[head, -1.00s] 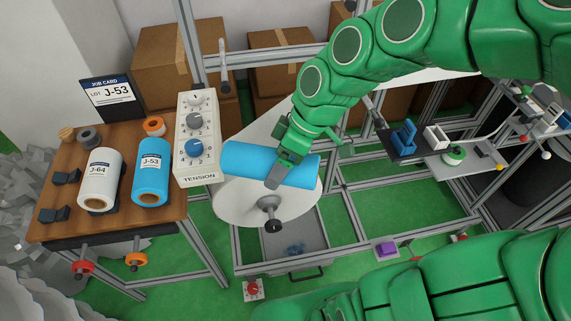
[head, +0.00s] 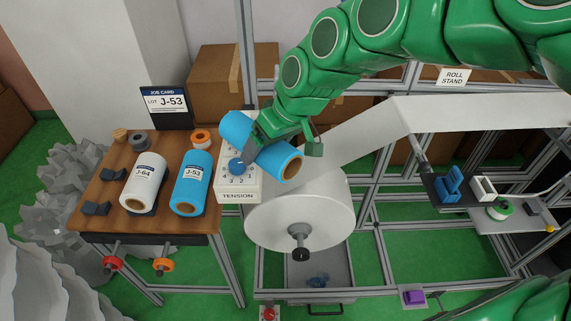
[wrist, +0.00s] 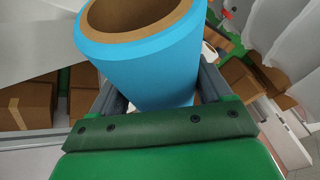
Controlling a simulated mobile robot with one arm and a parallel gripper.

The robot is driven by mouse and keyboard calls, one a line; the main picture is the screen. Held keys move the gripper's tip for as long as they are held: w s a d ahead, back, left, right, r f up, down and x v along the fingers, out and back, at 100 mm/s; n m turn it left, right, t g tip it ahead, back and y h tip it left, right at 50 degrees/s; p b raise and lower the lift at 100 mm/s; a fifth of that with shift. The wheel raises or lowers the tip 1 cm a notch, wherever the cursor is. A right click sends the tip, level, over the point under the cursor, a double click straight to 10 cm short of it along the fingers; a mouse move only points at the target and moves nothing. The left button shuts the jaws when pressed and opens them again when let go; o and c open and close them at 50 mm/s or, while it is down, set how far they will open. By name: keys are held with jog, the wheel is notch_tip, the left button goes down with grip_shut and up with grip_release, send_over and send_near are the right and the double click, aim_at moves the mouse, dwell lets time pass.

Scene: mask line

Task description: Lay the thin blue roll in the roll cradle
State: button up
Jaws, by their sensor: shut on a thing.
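My gripper (head: 252,148) is shut around the middle of a thin blue roll (head: 284,165). It holds the roll in the air, slanted, in front of the tension panel and above the large white roll. In the wrist view the blue roll (wrist: 150,70) sits between the fingers, its brown core end facing the camera. Black cradle-like blocks (head: 97,208) lie empty at the left of the wooden table, with more black blocks (head: 115,174) behind them. I cannot tell for sure that these are the roll cradle.
A white roll J-64 (head: 145,182) and a blue roll J-53 (head: 190,186) lie on the wooden table (head: 118,225). The tension panel (head: 240,193) stands at its right edge. The large white roll (head: 300,218) is on the stand. A job card (head: 165,103) stands behind.

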jog(key=w+a+f+m+t+h, duration=0.1)
jog(key=w+a+m, duration=0.2)
jog(key=w+a, duration=0.65)
jog(key=w+a+f+m+t, duration=0.1)
jog(key=w+a+m, duration=0.35)
jog(key=a, duration=0.85)
jog(key=s+a+f, duration=0.1)
jog(key=a+f, duration=0.3)
jog(key=a, duration=0.6)
jog(key=s+a+f+m+t, duration=0.1)
jog(key=a+f, duration=0.3)
jog(key=a, duration=0.7)
jog(key=s+a+f+h, duration=0.1)
jog(key=a+f, duration=0.4)
jog(key=a, duration=0.6)
jog(key=shift+s+a, duration=0.2)
jog(key=shift+f, duration=0.15)
jog(key=shift+f, duration=5.35)
jog(key=shift+f, duration=0.4)
